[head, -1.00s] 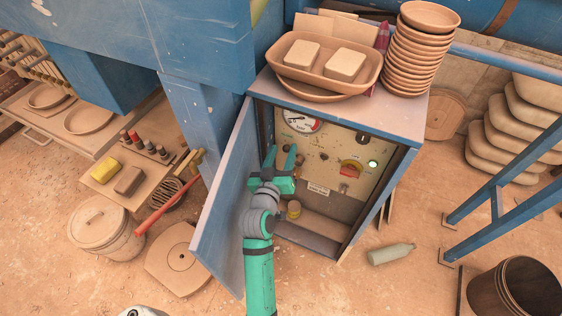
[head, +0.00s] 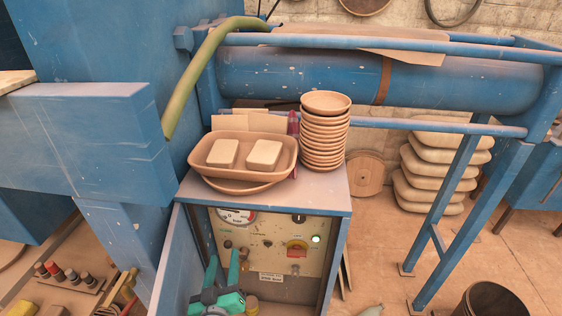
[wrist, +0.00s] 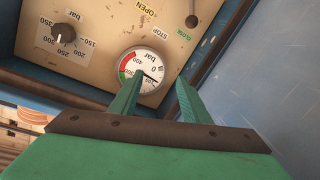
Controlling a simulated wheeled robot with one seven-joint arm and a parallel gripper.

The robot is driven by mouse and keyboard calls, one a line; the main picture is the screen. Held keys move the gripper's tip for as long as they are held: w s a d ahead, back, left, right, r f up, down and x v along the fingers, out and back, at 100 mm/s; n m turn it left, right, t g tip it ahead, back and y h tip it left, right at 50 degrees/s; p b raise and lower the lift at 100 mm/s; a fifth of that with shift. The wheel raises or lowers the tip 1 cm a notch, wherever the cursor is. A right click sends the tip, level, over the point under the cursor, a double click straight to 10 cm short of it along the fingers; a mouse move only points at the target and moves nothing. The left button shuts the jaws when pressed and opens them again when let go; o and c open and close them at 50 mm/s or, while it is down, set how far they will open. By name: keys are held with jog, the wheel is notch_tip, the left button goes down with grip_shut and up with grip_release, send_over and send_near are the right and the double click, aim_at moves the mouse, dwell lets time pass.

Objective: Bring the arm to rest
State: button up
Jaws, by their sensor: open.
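My green gripper (head: 222,277) is at the open front of the blue control cabinet (head: 334,205), low in the head view. Its two fingers stand apart with nothing between them. In the wrist view the gripper (wrist: 158,98) points at the control panel (wrist: 95,35), and the pressure gauge (wrist: 140,72) shows behind its fingers. I cannot tell whether a finger touches the panel.
The cabinet door (head: 178,268) stands open left of my gripper. On the cabinet top are a tray (head: 243,179) with two pale blocks and a stack of bowls (head: 325,130). Blue frame legs (head: 440,235) and a bucket (head: 490,300) stand to the right.

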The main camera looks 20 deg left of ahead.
jog(key=s+d+f+m+h, duration=0.1)
jog(key=s+d+f+m, duration=0.1)
jog(key=s+d+f, duration=0.45)
jog(key=s+d+f+m+h, duration=0.1)
jog(key=s+d+f, duration=0.3)
jog(key=s+d, duration=0.4)
jog(key=s+d+r+m+h, duration=0.2)
jog(key=s+d+m+h, duration=0.1)
jog(key=s+d, duration=1)
jog(key=s+m, duration=0.1)
jog(key=s, duration=0.2)
jog(key=shift+r+m+g, duration=0.2)
jog(key=shift+m+g, duration=0.1)
jog(key=shift+m, duration=0.1)
